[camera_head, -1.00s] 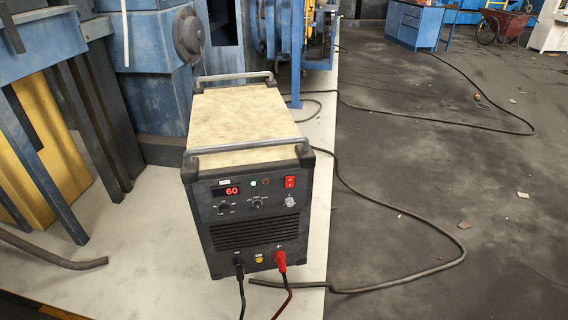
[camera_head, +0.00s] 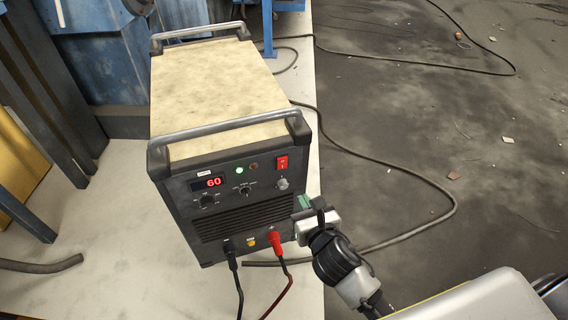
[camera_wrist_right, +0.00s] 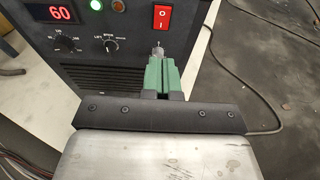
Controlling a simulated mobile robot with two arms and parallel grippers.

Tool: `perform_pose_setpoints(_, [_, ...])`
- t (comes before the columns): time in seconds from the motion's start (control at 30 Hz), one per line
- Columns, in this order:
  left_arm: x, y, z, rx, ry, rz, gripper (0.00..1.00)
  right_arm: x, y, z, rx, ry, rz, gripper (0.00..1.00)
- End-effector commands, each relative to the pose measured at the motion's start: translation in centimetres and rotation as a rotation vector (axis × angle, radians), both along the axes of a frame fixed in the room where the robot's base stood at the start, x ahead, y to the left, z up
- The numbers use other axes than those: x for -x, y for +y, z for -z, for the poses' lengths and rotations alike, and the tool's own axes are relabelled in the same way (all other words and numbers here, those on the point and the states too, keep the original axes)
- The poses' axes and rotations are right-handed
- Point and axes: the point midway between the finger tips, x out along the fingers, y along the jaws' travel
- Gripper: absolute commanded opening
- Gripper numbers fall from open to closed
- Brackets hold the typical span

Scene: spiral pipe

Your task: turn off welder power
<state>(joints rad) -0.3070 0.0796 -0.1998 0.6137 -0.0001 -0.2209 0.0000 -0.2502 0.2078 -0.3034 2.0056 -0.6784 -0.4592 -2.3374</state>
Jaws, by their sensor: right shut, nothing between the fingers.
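The welder (camera_head: 220,95), a dark box with a worn cream top, stands on the pale floor strip. Its display (camera_head: 208,183) reads 60 in red, and a green light (camera_head: 239,170) is lit. The red power switch (camera_head: 282,162) is at the panel's upper right; it also shows in the right wrist view (camera_wrist_right: 162,17). A small knob (camera_head: 283,184) sits below it. My right gripper (camera_head: 302,203) is shut and empty, its green fingers (camera_wrist_right: 160,72) in front of the panel's right side, below the switch. Contact with the knob cannot be told. My left gripper is out of view.
Black and red cable plugs (camera_head: 274,243) stick out of the welder's lower front. Metal handles (camera_head: 228,128) cross its top. A dark cable (camera_head: 440,185) loops over the floor at right. Blue machinery (camera_head: 110,50) stands behind. The dark floor at right is mostly open.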

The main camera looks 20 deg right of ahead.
Motion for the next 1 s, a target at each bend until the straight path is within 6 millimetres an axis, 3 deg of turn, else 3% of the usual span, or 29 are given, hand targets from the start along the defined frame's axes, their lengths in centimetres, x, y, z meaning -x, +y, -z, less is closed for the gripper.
perform_pose_setpoints(0.17, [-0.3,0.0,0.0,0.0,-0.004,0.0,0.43,-1.5,0.0,0.2,-0.002,-0.002,0.002,0.0])
perform_pose_setpoints(0.6, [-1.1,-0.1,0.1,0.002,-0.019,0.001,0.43,-10.2,0.4,1.9,-0.004,-0.001,0.002,0.0])
perform_pose_setpoints(0.7, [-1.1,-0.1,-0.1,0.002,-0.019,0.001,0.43,-11.8,0.4,1.5,-0.005,-0.001,0.002,0.0])
perform_pose_setpoints(1.0, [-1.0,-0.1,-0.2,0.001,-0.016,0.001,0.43,-13.7,0.5,1.4,-0.003,0.0,0.0,0.0])
